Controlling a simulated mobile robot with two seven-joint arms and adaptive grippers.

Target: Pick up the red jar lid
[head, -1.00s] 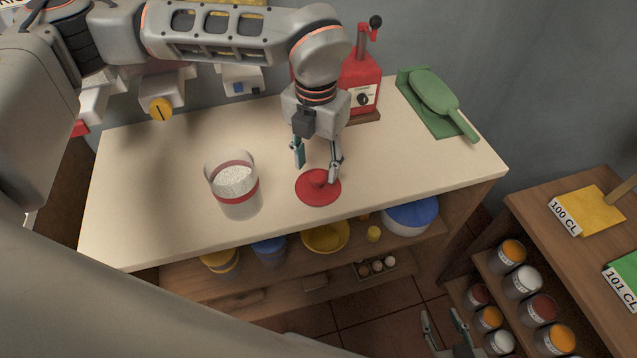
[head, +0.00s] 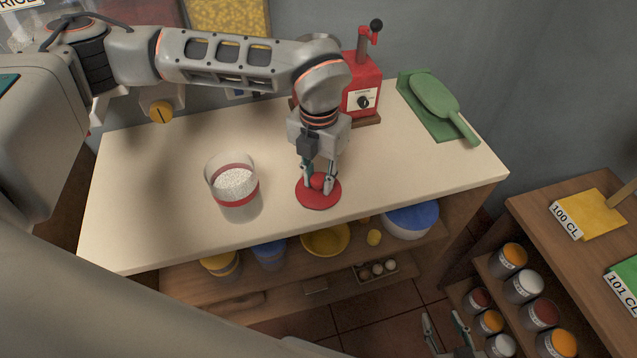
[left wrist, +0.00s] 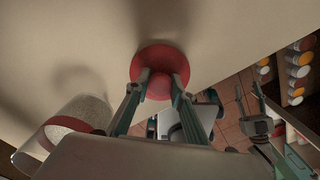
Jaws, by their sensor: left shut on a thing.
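The red jar lid (head: 318,199) is a flat disc with a round knob, lying on the cream counter near its front edge. It also shows in the left wrist view (left wrist: 160,53). My left gripper (head: 318,187) is over the lid, with its fingers shut on the knob from both sides. A clear jar (head: 236,190) with a red band and white grains inside stands open to the left of the lid; it also shows in the left wrist view (left wrist: 75,123). My right gripper (head: 445,330) shows at the bottom of the head view, off the counter, with its fingertips apart and nothing between them.
A red hand-cranked machine (head: 361,88) stands at the counter's back. A green scoop (head: 436,95) lies on a green board at the back right. Bowls, including a yellow one (head: 325,240), sit on the shelf below. The counter's left part is clear.

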